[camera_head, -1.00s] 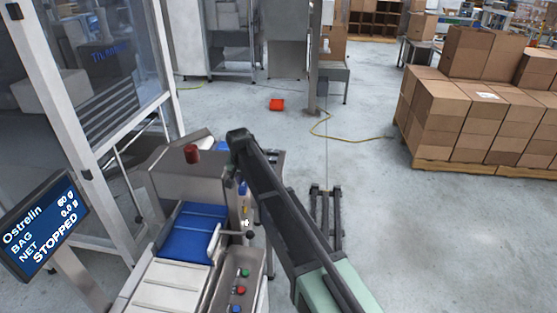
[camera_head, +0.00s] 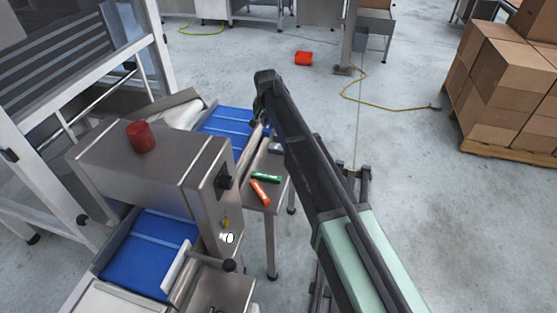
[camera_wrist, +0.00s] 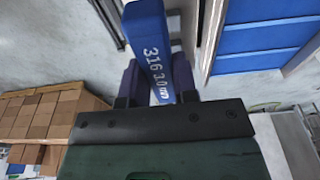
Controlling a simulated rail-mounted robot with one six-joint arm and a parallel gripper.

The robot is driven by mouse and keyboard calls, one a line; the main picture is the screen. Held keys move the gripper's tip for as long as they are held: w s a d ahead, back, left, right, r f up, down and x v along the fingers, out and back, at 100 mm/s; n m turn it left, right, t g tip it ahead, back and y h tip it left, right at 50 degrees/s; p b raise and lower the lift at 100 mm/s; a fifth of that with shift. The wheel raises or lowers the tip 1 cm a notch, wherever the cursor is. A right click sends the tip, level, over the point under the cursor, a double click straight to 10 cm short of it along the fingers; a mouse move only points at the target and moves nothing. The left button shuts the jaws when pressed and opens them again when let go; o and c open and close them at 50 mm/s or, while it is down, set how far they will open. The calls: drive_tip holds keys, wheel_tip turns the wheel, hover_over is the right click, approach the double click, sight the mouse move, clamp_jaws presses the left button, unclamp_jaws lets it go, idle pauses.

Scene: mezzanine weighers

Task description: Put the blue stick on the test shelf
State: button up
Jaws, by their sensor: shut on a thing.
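The blue stick (camera_wrist: 149,45), with white markings, is held between the jaws of my gripper (camera_wrist: 157,88) in the wrist view. It points away from the gripper, clear of the floor. In the head view, my gripper's end is by the far blue belt, mostly hidden by my arm; the blue stick cannot be made out there. A small steel shelf (camera_head: 277,192) on legs stands beside the weigher's housing, left of my arm. A green stick (camera_head: 265,177) and an orange stick (camera_head: 260,192) lie on it, with a grey piece (camera_head: 275,147) behind them.
The steel housing (camera_head: 140,170) with a red beacon (camera_head: 139,137) stands left of the shelf. Blue belts (camera_head: 150,250) run before and behind it. Stacked cartons (camera_head: 510,90) stand at right. A red item (camera_head: 304,58) and a yellow cable (camera_head: 390,103) lie on the floor.

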sight(271, 166)
wheel_tip(271, 166, down, 20)
drive_tip(key=b, duration=2)
drive_tip(key=shift+s+f, duration=0.1)
drive_tip(key=shift+r, duration=0.25)
drive_tip(key=shift+f, duration=0.1)
drive_tip(key=o, duration=0.5)
drive_tip(key=shift+f, duration=0.1)
drive_tip(key=o, duration=0.4)
drive_tip(key=shift+o, duration=0.2)
wheel_tip(271, 166, up, 12)
drive_tip(key=s+p, duration=0.1)
drive_tip(key=p, duration=1.1)
drive_tip(key=shift+s+a+r, duration=0.2)
drive_tip(key=shift+s, duration=0.2)
